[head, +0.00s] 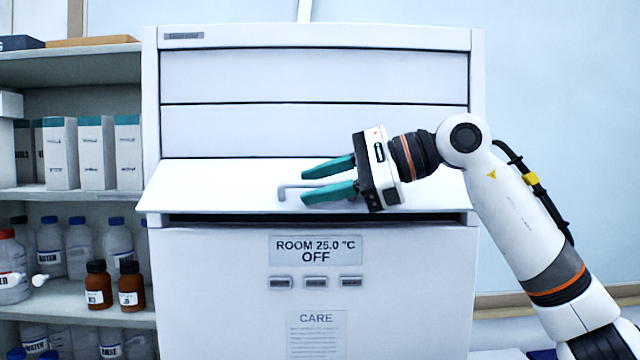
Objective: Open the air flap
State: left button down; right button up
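The air flap (220,185) is a white panel on the front of a tall white cabinet. It is tilted outward, its lower edge standing off the body with a dark gap (420,216) below it. A small grey bar handle (293,187) sticks out near its middle. My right gripper (324,180) comes in from the right, its two green fingers apart and pointing left, just in front of the flap. The fingertips are close to the handle; I cannot tell whether they touch it. My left gripper is not in view.
Below the flap the cabinet has a display (316,250) reading "ROOM 25.0 °C OFF", several small buttons (315,282) and a "CARE" label (316,335). A shelf (100,196) with boxes and bottles stands close at the left. The wall at the upper right is clear.

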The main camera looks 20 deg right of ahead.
jog(key=b+v, duration=0.2)
jog(key=v, duration=0.9)
jog(key=shift+s+d+r+b, duration=0.2)
jog(key=shift+d+b, duration=0.15)
